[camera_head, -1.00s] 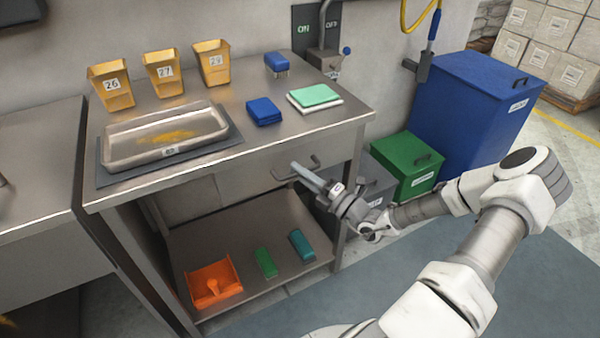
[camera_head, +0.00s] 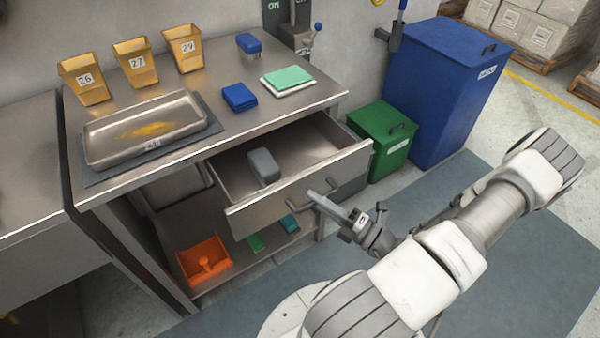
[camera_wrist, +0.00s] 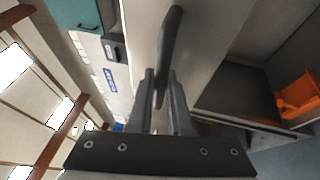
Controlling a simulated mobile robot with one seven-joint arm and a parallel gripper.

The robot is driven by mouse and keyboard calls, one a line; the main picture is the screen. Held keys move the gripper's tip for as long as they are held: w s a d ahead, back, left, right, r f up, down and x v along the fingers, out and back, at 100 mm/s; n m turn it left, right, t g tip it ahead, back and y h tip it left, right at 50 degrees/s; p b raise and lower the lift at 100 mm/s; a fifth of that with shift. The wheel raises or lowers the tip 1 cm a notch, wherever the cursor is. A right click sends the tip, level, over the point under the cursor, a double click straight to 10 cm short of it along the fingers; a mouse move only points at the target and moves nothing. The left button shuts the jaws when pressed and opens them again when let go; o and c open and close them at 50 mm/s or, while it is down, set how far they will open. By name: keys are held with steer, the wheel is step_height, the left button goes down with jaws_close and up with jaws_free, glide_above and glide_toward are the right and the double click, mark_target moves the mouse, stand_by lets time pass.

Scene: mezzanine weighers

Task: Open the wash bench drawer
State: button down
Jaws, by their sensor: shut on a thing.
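The wash bench drawer (camera_head: 290,205) stands pulled well out from under the bench top (camera_head: 215,125). A grey block (camera_head: 263,165) lies inside it at the left; the rest of the visible drawer floor is bare. My gripper (camera_head: 316,197) is at the dark bar handle on the drawer front, shut on the handle. In the wrist view the handle (camera_wrist: 170,48) runs between the two fingers (camera_wrist: 161,88), beside the pale drawer front (camera_wrist: 205,40).
Yellow tubs (camera_head: 130,62), a steel tray (camera_head: 150,130), blue blocks (camera_head: 239,97) and a green pad (camera_head: 288,78) stand on the bench. Green (camera_head: 383,140) and blue (camera_head: 445,95) bins stand to the right.

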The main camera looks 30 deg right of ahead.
steer(key=s, duration=1.1)
steer(key=shift+d+p, duration=0.2)
steer(key=shift+p, duration=0.15)
steer(key=c, duration=0.8)
jaws_free()
steer(key=shift+c, duration=0.2)
steer(key=v, duration=1.7)
steer(key=shift+s+b, duration=0.2)
steer(key=shift+b, duration=0.15)
steer(key=shift+d, duration=0.1)
